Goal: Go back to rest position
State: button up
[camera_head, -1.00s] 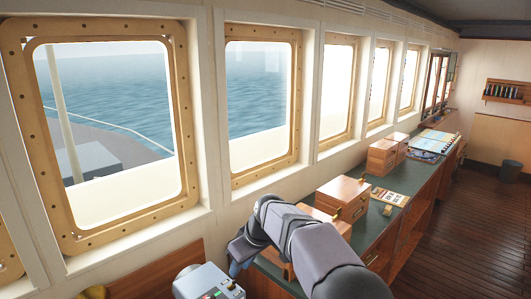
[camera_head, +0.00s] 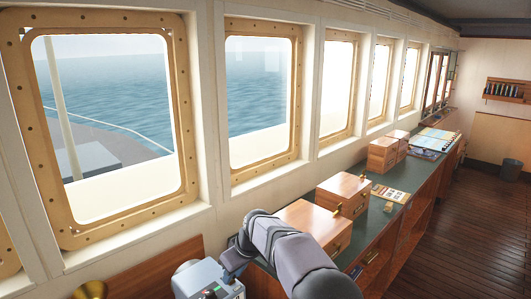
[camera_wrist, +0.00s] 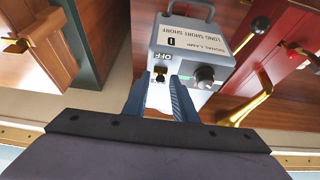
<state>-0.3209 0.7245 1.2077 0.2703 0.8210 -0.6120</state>
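My gripper (camera_head: 232,268) is low at the bottom of the head view, over the right part of a grey signal lamp box (camera_head: 195,277). In the wrist view my gripper (camera_wrist: 160,86) has its two dark blue fingers apart, with no object seen held between them. The signal lamp box (camera_wrist: 192,48) is just beyond the fingertips. Its small switch (camera_wrist: 159,76), marked OFF, shows in the gap between them; I cannot tell if a finger touches it. A round knob (camera_wrist: 205,74) is right of the fingers. My arm hides part of the counter.
A green-topped counter (camera_head: 405,178) runs along the windows, with wooden boxes (camera_head: 345,187) on it. A brass object (camera_head: 92,290) is at the lower left. In the wrist view a brass handle (camera_wrist: 248,105) lies to the right. The wooden floor (camera_head: 460,225) at right is clear.

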dwell(0.3)
jog(key=c, duration=0.5)
jog(key=shift+c, duration=0.2)
jog(key=shift+w+a+p, duration=0.15)
jog(key=shift+w+p, duration=0.05)
jog(key=shift+p, duration=0.15)
jog(key=shift+w+a+r, duration=0.1)
jog(key=shift+w+a, duration=0.05)
jog(key=shift+a, duration=0.05)
jog(key=shift+w+a+p, duration=0.15)
jog(key=shift+p, duration=0.3)
jog(key=shift+w+a+p, duration=0.25)
jog(key=shift+p, duration=0.1)
jog(key=shift+w+a+p, duration=0.2)
jog(key=shift+p, duration=0.1)
grip_shut()
jog(key=shift+w+a+p, duration=0.35)
jog(key=shift+p, duration=0.2)
